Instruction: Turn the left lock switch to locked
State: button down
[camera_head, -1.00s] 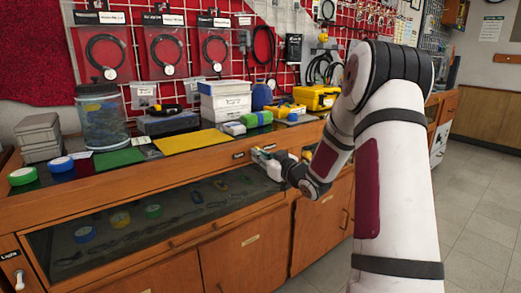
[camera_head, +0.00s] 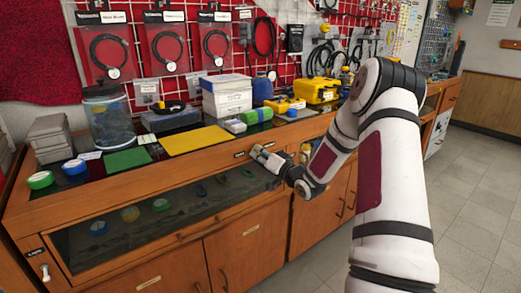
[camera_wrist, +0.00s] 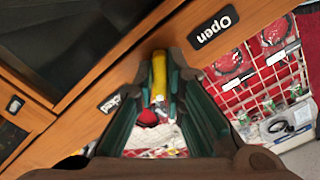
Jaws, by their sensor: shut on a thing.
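My gripper (camera_head: 259,153) is at the wooden front of the counter, just below its top edge, by small black labels (camera_head: 240,154). In the wrist view my gripper (camera_wrist: 160,65) has its fingers closed around a narrow yellow piece (camera_wrist: 159,76), which looks like the lock switch; the fingers hide much of it. A black label reading "Open" (camera_wrist: 213,27) is to its upper right, and another black label (camera_wrist: 110,103), hard to read, is to its lower left. The switch's exact angle cannot be told.
The counter carries a glass jar (camera_head: 108,118), white boxes (camera_head: 226,96), a yellow mat (camera_head: 196,140) and a yellow case (camera_head: 318,91). A dark glass display front (camera_head: 160,222) is below. A white switch (camera_head: 45,272) is at far left. Open floor (camera_head: 475,190) lies at right.

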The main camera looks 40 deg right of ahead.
jog(key=shift+m+p, duration=0.4)
jog(key=shift+m, duration=0.3)
jog(key=c, duration=1.7)
grip_release()
jog(key=shift+o, duration=0.2)
jog(key=shift+s, duration=0.15)
jog(key=s, duration=1.1)
jog(key=shift+s+d, duration=0.2)
jog(key=shift+s, duration=0.2)
